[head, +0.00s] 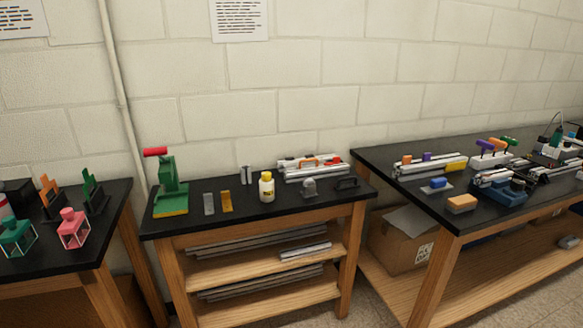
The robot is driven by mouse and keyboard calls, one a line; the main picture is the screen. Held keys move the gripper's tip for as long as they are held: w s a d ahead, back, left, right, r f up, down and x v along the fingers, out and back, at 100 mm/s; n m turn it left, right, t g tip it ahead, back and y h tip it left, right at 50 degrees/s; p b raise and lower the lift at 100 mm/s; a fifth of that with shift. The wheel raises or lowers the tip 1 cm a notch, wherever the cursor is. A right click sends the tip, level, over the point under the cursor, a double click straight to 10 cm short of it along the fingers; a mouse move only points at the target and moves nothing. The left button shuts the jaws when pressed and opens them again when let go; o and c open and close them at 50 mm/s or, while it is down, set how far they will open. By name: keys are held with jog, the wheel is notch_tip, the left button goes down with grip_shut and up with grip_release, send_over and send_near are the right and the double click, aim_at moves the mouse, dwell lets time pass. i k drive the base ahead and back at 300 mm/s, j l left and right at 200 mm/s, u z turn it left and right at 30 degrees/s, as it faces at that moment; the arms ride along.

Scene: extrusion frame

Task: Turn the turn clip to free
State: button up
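I cannot tell for sure which part is the turn clip, as the parts are small at this distance. An aluminium extrusion assembly (312,172) lies at the back right of the middle bench, with an orange handle-like part (297,161) and a red part (333,160) on it. Another extrusion assembly (430,168) lies on the right bench, with orange, purple and yellow parts on it. Whether any clip is locked or free cannot be made out. My gripper is not in view.
The left bench carries lantern-like frames (73,229). A cardboard box (403,241) sits under the right bench. Gaps separate the benches.

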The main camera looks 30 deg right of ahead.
aim_at(336, 159)
jog(key=z, duration=0.75)
